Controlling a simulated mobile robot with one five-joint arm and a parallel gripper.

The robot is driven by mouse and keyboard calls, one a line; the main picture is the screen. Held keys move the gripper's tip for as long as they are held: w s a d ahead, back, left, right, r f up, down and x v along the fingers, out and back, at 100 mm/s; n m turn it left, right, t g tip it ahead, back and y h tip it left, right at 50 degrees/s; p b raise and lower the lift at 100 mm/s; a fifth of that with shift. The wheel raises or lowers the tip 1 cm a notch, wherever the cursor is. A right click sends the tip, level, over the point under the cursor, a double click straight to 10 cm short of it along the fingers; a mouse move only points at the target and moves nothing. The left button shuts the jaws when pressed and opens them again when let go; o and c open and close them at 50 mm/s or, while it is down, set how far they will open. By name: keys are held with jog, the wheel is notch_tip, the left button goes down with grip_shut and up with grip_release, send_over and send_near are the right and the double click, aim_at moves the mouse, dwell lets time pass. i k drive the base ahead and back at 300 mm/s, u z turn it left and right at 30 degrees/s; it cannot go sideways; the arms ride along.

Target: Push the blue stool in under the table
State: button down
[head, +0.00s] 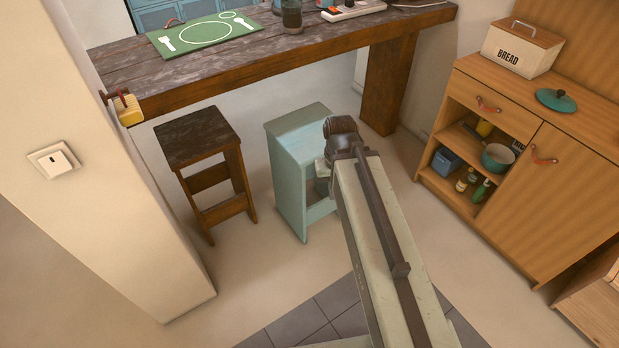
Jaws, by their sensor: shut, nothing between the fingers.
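The blue stool (287,170) is pale blue and stands upright on the floor in front of the dark wooden table (300,65). My arm reaches up from the bottom of the head view and bends at a dark joint just right of the stool. A part of my arm hangs down in front of the stool's right side. My gripper is hidden behind the arm, so I cannot tell whether it touches the stool.
A dark brown wooden stool (197,137) stands to the left, with a gap between the two. The table's thick right leg (388,85) stands behind and right. A wooden cabinet (555,175) is at the right. A wall pillar (135,190) bounds the left. Floor is open around the blue stool.

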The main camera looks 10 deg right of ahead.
aim_at(295, 139)
jog(key=z, duration=2.65)
jog(key=i, duration=1.8)
jog(key=u, duration=3.6)
jog(key=i, duration=0.85)
jog(key=u, duration=0.05)
